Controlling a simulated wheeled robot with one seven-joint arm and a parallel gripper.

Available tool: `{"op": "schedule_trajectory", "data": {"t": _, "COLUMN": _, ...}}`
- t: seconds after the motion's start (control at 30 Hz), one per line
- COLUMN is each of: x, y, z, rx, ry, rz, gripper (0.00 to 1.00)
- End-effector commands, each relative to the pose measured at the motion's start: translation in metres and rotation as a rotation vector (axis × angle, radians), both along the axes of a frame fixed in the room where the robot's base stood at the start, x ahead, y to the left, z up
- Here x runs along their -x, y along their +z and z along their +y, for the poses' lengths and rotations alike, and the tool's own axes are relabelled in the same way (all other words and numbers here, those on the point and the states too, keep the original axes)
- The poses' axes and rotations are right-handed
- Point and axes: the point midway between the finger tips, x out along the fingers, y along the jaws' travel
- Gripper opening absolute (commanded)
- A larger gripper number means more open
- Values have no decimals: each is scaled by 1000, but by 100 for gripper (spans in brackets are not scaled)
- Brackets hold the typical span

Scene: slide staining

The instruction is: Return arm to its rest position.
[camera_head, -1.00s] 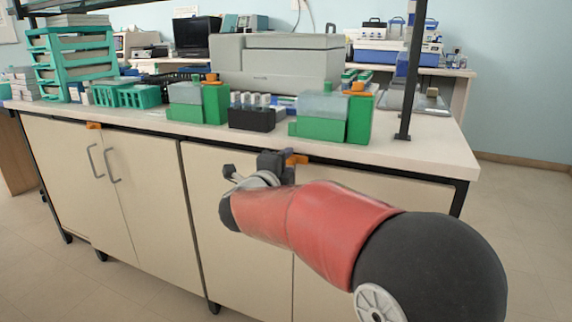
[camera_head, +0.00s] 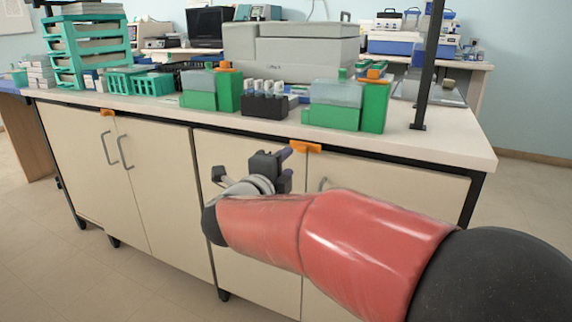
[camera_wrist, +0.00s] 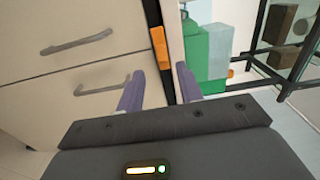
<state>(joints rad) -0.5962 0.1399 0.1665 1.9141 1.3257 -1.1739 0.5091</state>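My red and black arm reaches in from the lower right of the head view. My gripper (camera_head: 287,155) is in front of the bench's cabinet doors, just below the worktop edge. In the wrist view my gripper (camera_wrist: 158,85) shows two purple fingers standing apart. Nothing is between them except the view of the cabinet front and bench edge beyond. It is open and empty.
The white bench top (camera_head: 455,138) carries green boxes with clear parts (camera_head: 334,106), a black vial rack (camera_head: 265,105), teal racks (camera_head: 140,82) and a grey machine (camera_head: 300,48). A black post (camera_head: 427,70) stands at the right. Floor in front is free.

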Motion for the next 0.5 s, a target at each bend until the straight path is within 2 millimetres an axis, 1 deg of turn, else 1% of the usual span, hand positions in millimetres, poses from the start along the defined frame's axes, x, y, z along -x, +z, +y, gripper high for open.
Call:
{"op": "schedule_trajectory", "data": {"t": 0.07, "x": 0, "y": 1, "z": 0, "rx": 1, "ry": 2, "rz": -1, "gripper": 36}}
{"op": "schedule_trajectory", "data": {"t": 0.17, "x": -2, "y": 7, "z": -4, "rx": 24, "ry": 40, "rz": -1, "gripper": 36}}
{"op": "schedule_trajectory", "data": {"t": 0.27, "x": -3, "y": 23, "z": -11, "rx": 95, "ry": 147, "rz": 1, "gripper": 36}}
{"op": "schedule_trajectory", "data": {"t": 0.33, "x": 0, "y": 33, "z": -18, "rx": 186, "ry": 255, "rz": 15, "gripper": 36}}
{"op": "schedule_trajectory", "data": {"t": 0.4, "x": 9, "y": 39, "z": -25, "rx": 305, "ry": 372, "rz": 44, "gripper": 36}}
{"op": "schedule_trajectory", "data": {"t": 0.47, "x": 22, "y": 37, "z": -33, "rx": 418, "ry": 470, "rz": 85, "gripper": 36}}
{"op": "schedule_trajectory", "data": {"t": 0.5, "x": 32, "y": 32, "z": -39, "rx": 496, "ry": 530, "rz": 120, "gripper": 36}}
